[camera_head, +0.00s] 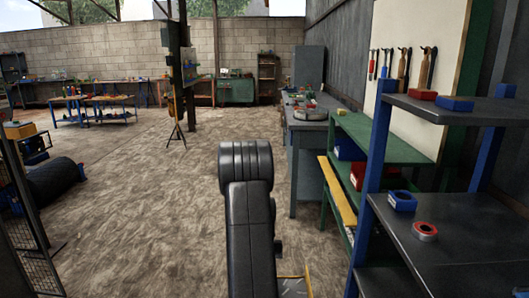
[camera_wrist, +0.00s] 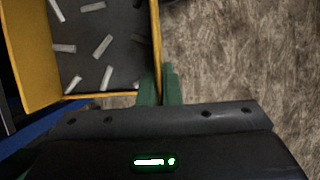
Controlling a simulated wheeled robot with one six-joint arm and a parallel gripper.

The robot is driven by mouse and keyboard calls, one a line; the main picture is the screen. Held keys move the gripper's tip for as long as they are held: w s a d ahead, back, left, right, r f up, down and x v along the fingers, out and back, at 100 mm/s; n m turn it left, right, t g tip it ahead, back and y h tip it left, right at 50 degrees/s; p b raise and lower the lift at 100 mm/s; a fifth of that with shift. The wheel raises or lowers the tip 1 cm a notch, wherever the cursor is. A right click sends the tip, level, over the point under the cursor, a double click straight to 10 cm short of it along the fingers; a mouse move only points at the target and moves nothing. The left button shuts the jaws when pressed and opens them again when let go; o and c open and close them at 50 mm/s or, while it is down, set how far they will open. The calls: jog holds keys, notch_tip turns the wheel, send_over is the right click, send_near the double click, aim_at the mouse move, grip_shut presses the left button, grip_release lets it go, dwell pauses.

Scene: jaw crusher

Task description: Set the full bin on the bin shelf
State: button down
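The bin (camera_wrist: 40,60) is yellow with a dark grey floor, and several pale, short pieces lie loose in it. In the wrist view it fills the upper left. My gripper (camera_wrist: 158,88) has green fingers on either side of the bin's right wall and is shut on it. In the head view only a small yellow corner of the bin (camera_head: 295,279) shows at the bottom, beside my black arm. A shelf unit with blue posts and dark boards (camera_head: 470,230) stands at the right; I cannot tell for certain that it is the bin shelf.
Blue trays (camera_head: 402,201), a red tray (camera_head: 422,94) and a red ring-shaped item (camera_head: 425,232) sit on the dark boards. A green shelf (camera_head: 385,137) and grey workbench (camera_head: 306,130) stand behind. Open floor (camera_head: 130,220) lies left; a black mesh guard (camera_head: 22,200) stands far left.

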jog(key=r+p, duration=0.2)
jog(key=p, duration=0.1)
jog(key=s+r+p, duration=0.1)
jog(key=r+p, duration=0.1)
jog(key=p, duration=0.2)
jog(key=shift+r, duration=0.3)
jog(key=p, duration=0.2)
jog(key=r+p, duration=0.1)
jog(key=p, duration=0.1)
jog(key=shift+s+r, duration=0.3)
jog(key=shift+s, duration=0.05)
